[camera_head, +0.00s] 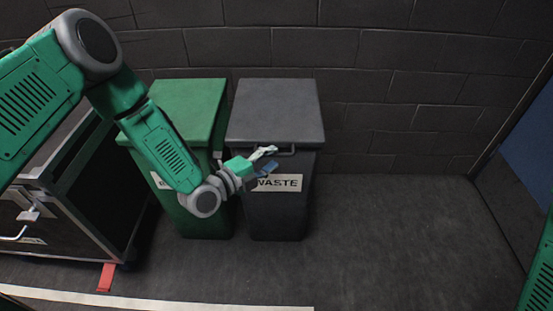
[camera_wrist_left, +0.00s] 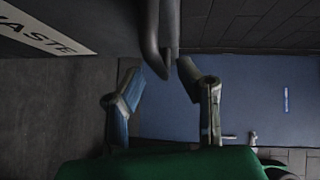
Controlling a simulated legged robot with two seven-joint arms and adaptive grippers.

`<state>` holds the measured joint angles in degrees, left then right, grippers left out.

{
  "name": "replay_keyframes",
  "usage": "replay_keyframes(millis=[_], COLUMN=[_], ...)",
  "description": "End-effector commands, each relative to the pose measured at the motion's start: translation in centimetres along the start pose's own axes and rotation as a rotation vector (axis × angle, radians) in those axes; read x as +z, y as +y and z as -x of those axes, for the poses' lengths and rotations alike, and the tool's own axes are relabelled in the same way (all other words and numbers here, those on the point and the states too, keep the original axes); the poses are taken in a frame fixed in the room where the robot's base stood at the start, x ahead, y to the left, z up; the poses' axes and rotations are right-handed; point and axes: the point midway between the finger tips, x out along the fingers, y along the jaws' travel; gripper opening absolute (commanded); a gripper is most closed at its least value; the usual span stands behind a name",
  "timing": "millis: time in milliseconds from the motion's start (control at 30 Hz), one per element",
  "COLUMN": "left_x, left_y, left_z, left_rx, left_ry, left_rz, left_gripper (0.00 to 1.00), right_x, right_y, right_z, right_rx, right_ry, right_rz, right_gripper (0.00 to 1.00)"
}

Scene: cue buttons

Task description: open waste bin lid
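The dark grey waste bin (camera_head: 300,215) stands against the wall with a white "WASTE" label (camera_head: 285,183), partly hidden by my left gripper. Its grey lid (camera_head: 277,110) is down, with a dark bar handle (camera_head: 288,153) at the front edge. My left gripper (camera_head: 271,159) is at the left part of this handle. In the left wrist view my left gripper (camera_wrist_left: 160,72) has its two fingers apart, with the handle (camera_wrist_left: 152,35) reaching down between the fingertips. I cannot tell whether a finger touches it. My right gripper is out of view.
A green bin (camera_head: 205,215) with its lid down stands left of the waste bin, partly behind my left arm. A dark case (camera_head: 90,230) stands at far left. The floor (camera_head: 400,235) to the right is clear, up to a blue panel (camera_head: 530,140).

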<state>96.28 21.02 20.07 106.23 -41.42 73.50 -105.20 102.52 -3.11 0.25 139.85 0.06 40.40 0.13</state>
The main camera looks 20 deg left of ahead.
Motion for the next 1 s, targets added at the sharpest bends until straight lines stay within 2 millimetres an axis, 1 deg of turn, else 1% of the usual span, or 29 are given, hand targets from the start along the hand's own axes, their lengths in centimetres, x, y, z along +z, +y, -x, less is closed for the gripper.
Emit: replay_keyframes(millis=[100,200,500,533,567,600,867,1000], left_x=[0.1,0.0,-0.1,-0.1,0.0,0.0,0.0,-0.1], left_y=[0.1,0.1,0.0,0.0,0.0,0.0,-0.1,-1.0], left_z=[-1.3,-1.9,-2.1,-2.1,-2.1,-2.1,-2.0,-1.8], left_rx=[0.000,0.001,0.002,0.002,0.002,0.002,0.005,0.018], left_ry=[-0.001,-0.002,-0.002,-0.001,-0.001,-0.001,-0.001,-0.002], left_rz=[0.000,0.000,0.000,0.000,0.000,0.000,0.002,0.015], left_gripper=[0.31,0.31,0.31,0.24,0.13,0.00,0.00,0.00], right_x=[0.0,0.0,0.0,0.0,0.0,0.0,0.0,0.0], right_y=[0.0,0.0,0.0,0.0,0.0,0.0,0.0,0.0], right_z=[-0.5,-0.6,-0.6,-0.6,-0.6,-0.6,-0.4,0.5], right_rx=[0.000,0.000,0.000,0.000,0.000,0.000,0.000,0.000], right_ry=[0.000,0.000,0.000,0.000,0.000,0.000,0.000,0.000], right_rz=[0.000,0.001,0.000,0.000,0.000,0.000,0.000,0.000], right_gripper=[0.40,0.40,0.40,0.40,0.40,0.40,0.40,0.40])
